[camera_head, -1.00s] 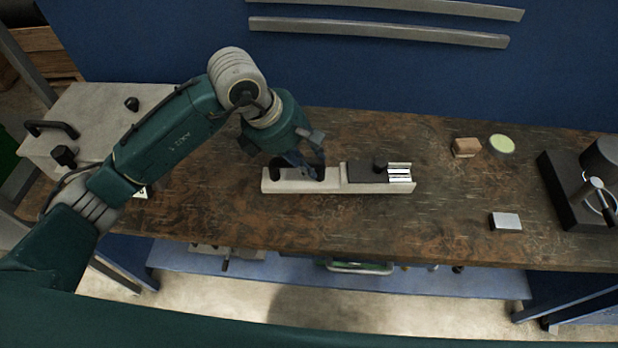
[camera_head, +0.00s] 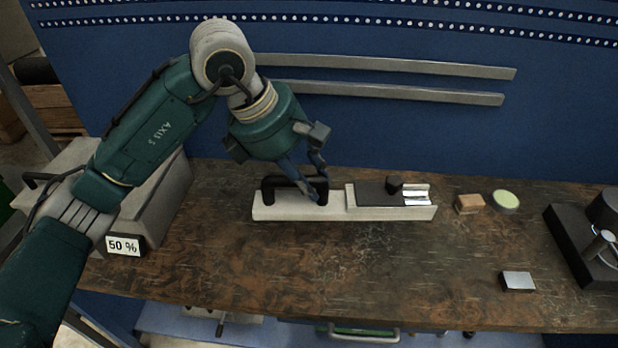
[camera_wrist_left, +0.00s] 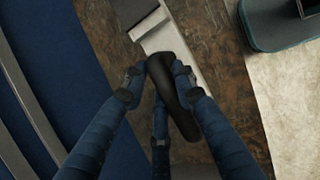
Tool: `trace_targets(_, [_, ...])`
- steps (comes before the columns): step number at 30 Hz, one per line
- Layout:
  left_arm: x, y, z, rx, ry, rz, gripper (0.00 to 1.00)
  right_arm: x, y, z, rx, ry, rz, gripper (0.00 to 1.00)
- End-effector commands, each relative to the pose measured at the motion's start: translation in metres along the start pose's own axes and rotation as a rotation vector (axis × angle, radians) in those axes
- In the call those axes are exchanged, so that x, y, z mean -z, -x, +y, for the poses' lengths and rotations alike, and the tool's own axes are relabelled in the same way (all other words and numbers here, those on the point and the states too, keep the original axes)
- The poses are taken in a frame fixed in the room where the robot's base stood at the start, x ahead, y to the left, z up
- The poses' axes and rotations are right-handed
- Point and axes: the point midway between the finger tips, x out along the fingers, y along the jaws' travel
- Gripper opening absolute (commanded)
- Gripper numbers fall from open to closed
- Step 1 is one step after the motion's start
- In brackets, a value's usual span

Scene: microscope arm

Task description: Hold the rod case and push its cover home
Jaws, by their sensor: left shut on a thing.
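The rod case (camera_head: 335,212) is a long pale body lying on the workbench, with a black handle (camera_head: 282,183) at its left end. Its dark sliding cover (camera_head: 372,195) with a small black knob (camera_head: 394,184) sits on the right part. Bright metal rods (camera_head: 416,196) show uncovered at the right end. My left gripper (camera_head: 318,192) is shut on the black handle, which also shows between its fingers in the left wrist view (camera_wrist_left: 172,85). The case rests on the bench. My right gripper is in neither view.
A wooden block (camera_head: 469,204), a round pale-green-topped item (camera_head: 505,200) and a small metal-topped block (camera_head: 517,281) lie right of the case. A dark microscope-like device (camera_head: 590,240) stands at the right edge. The bench (camera_head: 330,280) is clear in front.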

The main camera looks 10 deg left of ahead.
Motion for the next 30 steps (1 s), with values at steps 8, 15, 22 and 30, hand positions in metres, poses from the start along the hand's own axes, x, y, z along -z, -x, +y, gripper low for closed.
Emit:
trace_targets(8, [0.003, -0.01, -0.002, -0.003, -0.001, -0.004, 0.0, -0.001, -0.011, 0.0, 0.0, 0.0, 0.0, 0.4])
trace_targets(15, [0.008, -0.022, -0.004, -0.004, -0.001, -0.004, 0.0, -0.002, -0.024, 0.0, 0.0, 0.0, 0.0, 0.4])
trace_targets(22, [0.013, -0.034, -0.007, -0.003, -0.001, -0.004, 0.0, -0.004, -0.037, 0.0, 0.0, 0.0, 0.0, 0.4])
trace_targets(30, [0.019, -0.048, -0.01, -0.003, -0.001, -0.004, 0.0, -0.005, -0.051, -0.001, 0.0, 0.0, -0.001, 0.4])
